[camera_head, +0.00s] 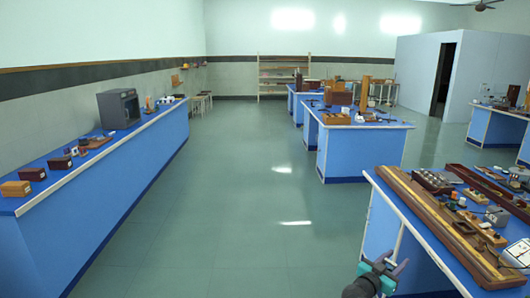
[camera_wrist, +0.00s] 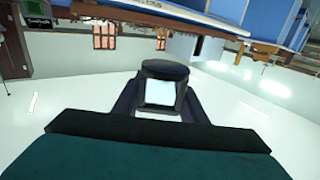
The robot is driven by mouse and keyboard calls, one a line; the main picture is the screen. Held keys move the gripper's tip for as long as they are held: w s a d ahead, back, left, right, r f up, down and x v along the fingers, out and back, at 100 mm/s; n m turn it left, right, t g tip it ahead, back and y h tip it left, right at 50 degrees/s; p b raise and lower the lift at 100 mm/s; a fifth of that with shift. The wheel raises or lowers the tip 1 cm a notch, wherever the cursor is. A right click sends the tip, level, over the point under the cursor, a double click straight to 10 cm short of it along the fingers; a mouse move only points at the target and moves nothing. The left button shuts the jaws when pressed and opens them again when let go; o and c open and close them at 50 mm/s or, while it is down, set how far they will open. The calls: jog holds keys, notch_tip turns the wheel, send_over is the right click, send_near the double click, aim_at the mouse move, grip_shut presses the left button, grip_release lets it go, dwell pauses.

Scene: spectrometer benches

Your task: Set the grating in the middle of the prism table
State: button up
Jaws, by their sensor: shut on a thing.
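My gripper (camera_head: 383,268) shows at the bottom of the head view, over the aisle floor beside the near right bench. In the wrist view its dark fingers (camera_wrist: 162,100) close from both sides on a small piece with a pale square face and a dark rounded top. This looks like the grating (camera_wrist: 160,92). The grating cannot be made out clearly in the head view. I cannot pick out the prism table in either view.
The near right bench (camera_head: 418,252) carries a long wooden board (camera_head: 440,225) and several small instruments. A long blue bench (camera_head: 110,170) with boxes runs along the left wall. Another blue bench (camera_head: 362,150) stands farther off. The aisle floor (camera_head: 240,210) between is clear.

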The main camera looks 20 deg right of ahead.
jog(key=w+a+r+n+t+y, duration=0.1)
jog(key=w+a+t, duration=0.1)
jog(key=w+a, duration=0.5)
jog(key=w+a+r+n+t+y, duration=0.1)
jog(key=w+a+n+t, duration=0.15)
jog(key=a, duration=0.85)
jog(key=w+a+r+n+t+y, duration=0.1)
jog(key=w+a, duration=0.4)
jog(key=a, duration=0.4)
jog(key=w+a+r+n+t+y, duration=0.1)
jog(key=a+r+t+y, duration=0.1)
jog(key=a, duration=1.6)
jog(key=s+a, duration=0.2)
jog(key=a, duration=0.5)
jog(key=s+d+m+g+h, duration=0.2)
jog(key=s+d+g, duration=0.1)
jog(key=shift+s+d+f, duration=0.15)
jog(key=shift+s+f, duration=0.05)
jog(key=shift+s, duration=0.1)
jog(key=shift+a+t, duration=0.25)
jog(key=shift+a, duration=0.35)
